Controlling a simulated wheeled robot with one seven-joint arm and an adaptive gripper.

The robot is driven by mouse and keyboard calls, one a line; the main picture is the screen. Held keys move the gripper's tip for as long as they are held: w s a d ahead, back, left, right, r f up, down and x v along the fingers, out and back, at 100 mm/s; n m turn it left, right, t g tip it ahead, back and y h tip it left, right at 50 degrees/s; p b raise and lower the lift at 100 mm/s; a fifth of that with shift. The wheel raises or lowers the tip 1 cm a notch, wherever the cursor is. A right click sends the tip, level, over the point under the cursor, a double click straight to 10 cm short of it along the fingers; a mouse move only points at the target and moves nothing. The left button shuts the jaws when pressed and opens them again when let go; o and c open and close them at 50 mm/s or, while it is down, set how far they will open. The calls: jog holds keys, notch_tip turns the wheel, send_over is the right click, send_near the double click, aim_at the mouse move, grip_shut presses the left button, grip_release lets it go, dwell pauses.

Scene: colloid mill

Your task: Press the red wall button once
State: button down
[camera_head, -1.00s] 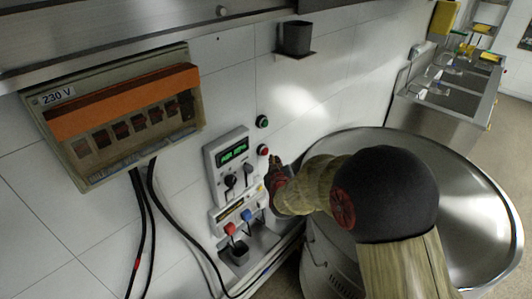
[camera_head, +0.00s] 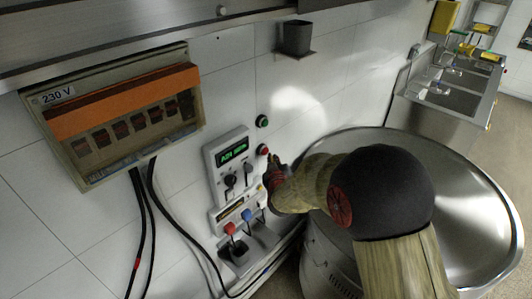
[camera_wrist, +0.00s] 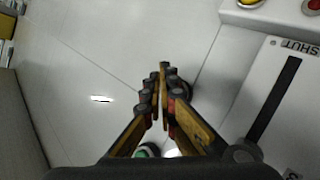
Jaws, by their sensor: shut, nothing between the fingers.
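The red wall button (camera_head: 262,150) sits on the tiled wall, just below a green button (camera_head: 262,121) and right of the control box. My gripper (camera_head: 271,161) is shut and empty, its tips close below and right of the red button. I cannot tell whether they touch it. In the wrist view my gripper (camera_wrist: 163,70) points at the wall. A dark round rim (camera_wrist: 187,88), probably the red button's, shows partly behind the fingers, its face hidden. The green button (camera_wrist: 148,151) is partly visible lower down.
A grey control box (camera_head: 227,165) with a green display and knobs is left of the button. Below it are red and blue levers (camera_head: 238,222). A large steel vessel (camera_head: 480,200) stands right, beneath my arm. A fuse box (camera_head: 115,120) hangs left.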

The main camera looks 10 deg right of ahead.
jog(key=shift+w+a, duration=0.1)
dwell(0.6)
jog(key=shift+w+a, duration=0.2)
jog(key=shift+w, duration=0.05)
jog(key=shift+w+a, duration=0.25)
jog(key=shift+w, duration=0.1)
dwell(0.8)
jog(key=shift+s+d, duration=0.1)
jog(key=shift+s, duration=0.05)
jog(key=shift+s+d+b, duration=0.4)
jog(key=shift+s+d, duration=0.05)
jog(key=shift+s, duration=0.15)
dwell(0.3)
jog(key=s+d, duration=0.1)
jog(key=s, duration=0.1)
jog(key=s+d+b, duration=0.1)
jog(key=s+d, duration=0.1)
dwell(0.4)
dwell(0.6)
